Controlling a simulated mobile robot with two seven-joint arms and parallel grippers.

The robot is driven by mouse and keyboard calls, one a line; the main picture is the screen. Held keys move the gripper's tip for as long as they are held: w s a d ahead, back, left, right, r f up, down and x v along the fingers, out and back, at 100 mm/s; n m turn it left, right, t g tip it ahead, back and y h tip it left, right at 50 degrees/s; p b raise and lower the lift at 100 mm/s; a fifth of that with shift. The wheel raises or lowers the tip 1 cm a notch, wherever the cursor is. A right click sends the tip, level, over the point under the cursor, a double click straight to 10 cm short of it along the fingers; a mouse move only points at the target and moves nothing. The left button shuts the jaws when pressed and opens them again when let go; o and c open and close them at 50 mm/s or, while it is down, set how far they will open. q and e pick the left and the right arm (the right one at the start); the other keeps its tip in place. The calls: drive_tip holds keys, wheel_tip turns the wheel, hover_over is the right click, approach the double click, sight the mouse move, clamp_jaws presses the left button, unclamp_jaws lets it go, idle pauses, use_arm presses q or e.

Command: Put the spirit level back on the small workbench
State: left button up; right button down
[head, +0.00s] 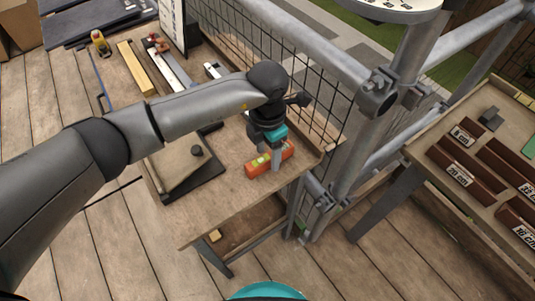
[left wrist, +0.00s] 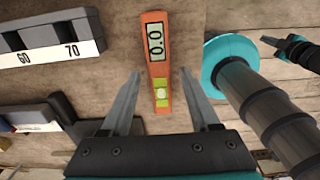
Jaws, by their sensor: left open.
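The spirit level (head: 262,164) is a short orange bar with a green vial. It lies on the wooden top of the workbench (head: 220,207), close to its right end. In the left wrist view the level (left wrist: 155,30) points away from me, with a display reading 0.0 and the green vial nearer. My left gripper (head: 273,158) is low over the level. Its two fingers are apart, one on each side of the near part of the level.
A board with a black edge and knob (head: 180,166) lies left of the level. Wire mesh and scaffold pipes (head: 345,160) border the bench's right side. Another table holds brown labelled tiles (head: 450,167).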

sight(267, 156)
use_arm(q)
wheel_tip(267, 156, up, 10)
drive_tip(key=p, duration=0.1)
drive_tip(key=shift+r, duration=0.25)
use_arm(e)
drive_tip(key=shift+s+a+r, duration=0.1)
drive_tip(key=shift+a+r, duration=0.4)
drive_tip(key=shift+r, duration=0.3)
drive_tip(key=shift+d, duration=0.2)
